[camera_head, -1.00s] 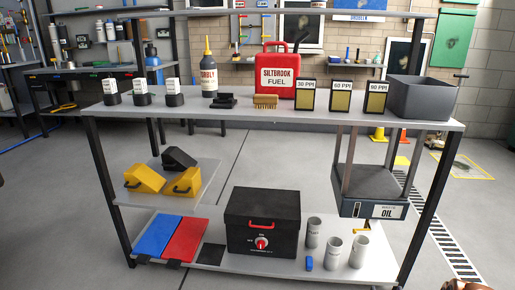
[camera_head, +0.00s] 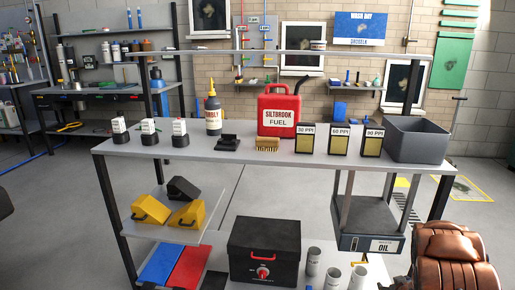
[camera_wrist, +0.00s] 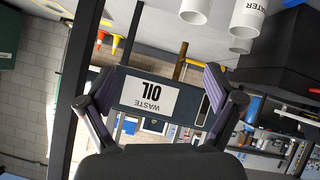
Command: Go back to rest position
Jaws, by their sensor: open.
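My gripper (camera_wrist: 153,88) shows in the wrist view, with its two purple-padded fingers spread wide and nothing between them. That view is upside down. Beyond the fingers is the waste oil box (camera_wrist: 150,97), apart from them as far as I can tell. White tubes (camera_wrist: 248,18) show at its top, one lettered "WATER". In the head view, several white tubes (camera_head: 313,264) stand on the lowest shelf, right of the black box (camera_head: 264,250), some cut off by the frame's bottom. My gripper is not seen in the head view.
The grey shelf unit (camera_head: 270,165) fills the middle. On top are a red fuel can (camera_head: 280,112), a bottle (camera_head: 213,115), filter boxes and a grey bin (camera_head: 417,139). The waste oil box (camera_head: 368,218) hangs at right.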

